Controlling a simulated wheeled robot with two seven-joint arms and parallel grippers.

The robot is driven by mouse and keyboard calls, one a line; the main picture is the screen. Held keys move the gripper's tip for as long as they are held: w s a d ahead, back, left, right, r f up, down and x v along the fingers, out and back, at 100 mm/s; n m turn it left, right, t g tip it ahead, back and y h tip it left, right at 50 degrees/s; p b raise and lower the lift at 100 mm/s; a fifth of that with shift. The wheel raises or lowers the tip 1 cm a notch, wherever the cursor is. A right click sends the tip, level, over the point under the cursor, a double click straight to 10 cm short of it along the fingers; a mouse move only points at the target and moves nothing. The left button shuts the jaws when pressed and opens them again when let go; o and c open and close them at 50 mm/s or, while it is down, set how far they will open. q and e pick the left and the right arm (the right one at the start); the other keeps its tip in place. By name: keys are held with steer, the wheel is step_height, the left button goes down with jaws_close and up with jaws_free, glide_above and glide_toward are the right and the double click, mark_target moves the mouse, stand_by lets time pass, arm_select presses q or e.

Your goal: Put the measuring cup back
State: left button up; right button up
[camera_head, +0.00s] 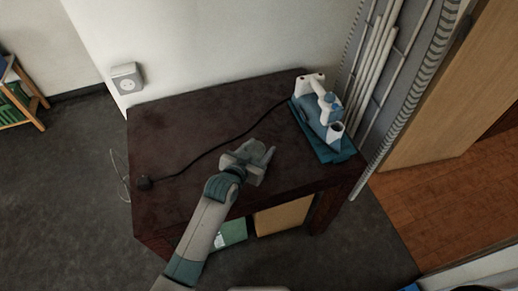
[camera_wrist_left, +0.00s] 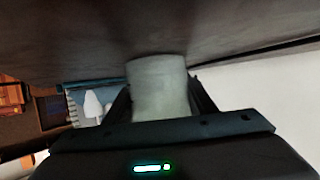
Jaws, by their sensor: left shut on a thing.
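The measuring cup appears to be the pale grey-white, round-sided object (camera_wrist_left: 158,88) in the left wrist view. It sits between the two dark fingers of my left gripper (camera_wrist_left: 160,100), which is shut on it. In the head view, my left gripper (camera_head: 256,160) is over the middle of the dark table (camera_head: 190,120), near its front half. The cup is hard to tell apart from the gripper there, and its handle cannot be made out. Whether the cup touches the table cannot be told. My right gripper is not in view.
A blue and white iron-like appliance (camera_head: 322,112) stands on a blue cloth (camera_head: 343,153) at the table's right end. Its black cord (camera_head: 205,152) runs across the table to a plug (camera_head: 145,182). The table's left side is otherwise clear. Boxes (camera_head: 283,216) sit below.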

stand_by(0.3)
arm_select(q)
steer(key=o, duration=1.2)
steer(key=shift+f, duration=0.1)
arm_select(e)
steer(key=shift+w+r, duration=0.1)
arm_select(q)
steer(key=shift+s+a+r, duration=0.3)
steer(key=shift+s, duration=0.25)
steer(key=v, duration=1)
steer(key=shift+s+a+b, duration=0.1)
steer(key=shift+s+b, duration=0.05)
steer(key=shift+b, duration=0.2)
steer(key=shift+s+r, duration=0.15)
steer(key=shift+r, duration=0.05)
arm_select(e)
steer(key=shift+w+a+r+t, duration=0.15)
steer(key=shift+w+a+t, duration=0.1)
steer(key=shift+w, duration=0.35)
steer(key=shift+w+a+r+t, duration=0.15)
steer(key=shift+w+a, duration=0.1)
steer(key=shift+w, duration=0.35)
